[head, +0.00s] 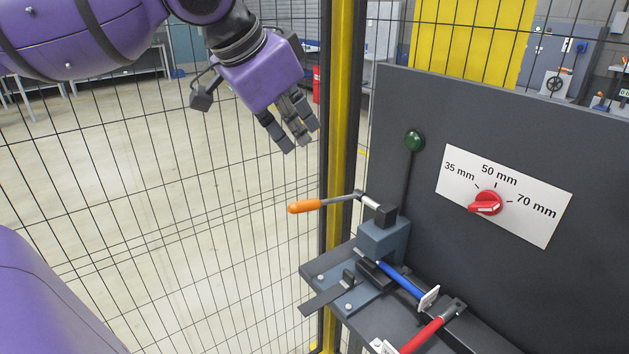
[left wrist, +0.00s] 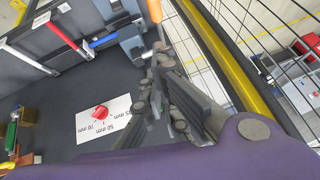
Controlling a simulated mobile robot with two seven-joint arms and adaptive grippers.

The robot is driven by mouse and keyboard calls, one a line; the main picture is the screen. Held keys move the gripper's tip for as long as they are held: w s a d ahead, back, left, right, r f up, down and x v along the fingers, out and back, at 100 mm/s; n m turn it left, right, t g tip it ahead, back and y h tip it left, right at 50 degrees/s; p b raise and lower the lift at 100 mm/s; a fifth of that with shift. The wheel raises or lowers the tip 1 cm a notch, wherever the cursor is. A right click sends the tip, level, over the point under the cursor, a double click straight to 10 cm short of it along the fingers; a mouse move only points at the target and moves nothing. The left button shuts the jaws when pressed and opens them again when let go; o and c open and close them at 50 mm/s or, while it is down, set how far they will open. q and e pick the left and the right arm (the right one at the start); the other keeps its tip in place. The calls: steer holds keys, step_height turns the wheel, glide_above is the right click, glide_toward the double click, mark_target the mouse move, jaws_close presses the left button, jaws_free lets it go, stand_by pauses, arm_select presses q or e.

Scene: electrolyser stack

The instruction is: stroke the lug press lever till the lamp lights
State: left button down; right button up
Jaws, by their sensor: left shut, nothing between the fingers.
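The lug press (head: 383,238) is a blue-grey block on a bench plate at the foot of a dark panel. Its lever (head: 307,206) has an orange grip and sticks out to the left, roughly level. The lamp (head: 414,140) on the panel is dark green and looks unlit. My left gripper (head: 299,140) is shut and empty, above the lever and apart from it, with fingers pointing down. In the left wrist view its fingers (left wrist: 165,62) show, with the orange lever grip (left wrist: 154,10) beyond them. My right gripper is not in view.
A red selector knob (head: 486,203) sits on a white plate marked 35, 50 and 70 mm. A blue cable (head: 402,281) and a red cable (head: 424,334) lie on the bench. A yellow post (head: 343,120) and mesh fence stand behind the lever. Open air surrounds the grip.

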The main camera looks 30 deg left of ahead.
arm_select(q)
steer(key=shift+d, duration=0.1)
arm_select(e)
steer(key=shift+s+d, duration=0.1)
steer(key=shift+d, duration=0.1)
arm_select(q)
steer(key=b, duration=0.3)
glide_toward(328, 200)
steer(key=w, duration=0.1)
steer(key=shift+d+f, duration=0.2)
steer(key=shift+f, duration=0.7)
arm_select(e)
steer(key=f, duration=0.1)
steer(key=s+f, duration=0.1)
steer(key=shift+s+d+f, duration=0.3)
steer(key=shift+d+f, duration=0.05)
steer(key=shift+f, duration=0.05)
arm_select(q)
steer(key=shift+w+f, duration=0.1)
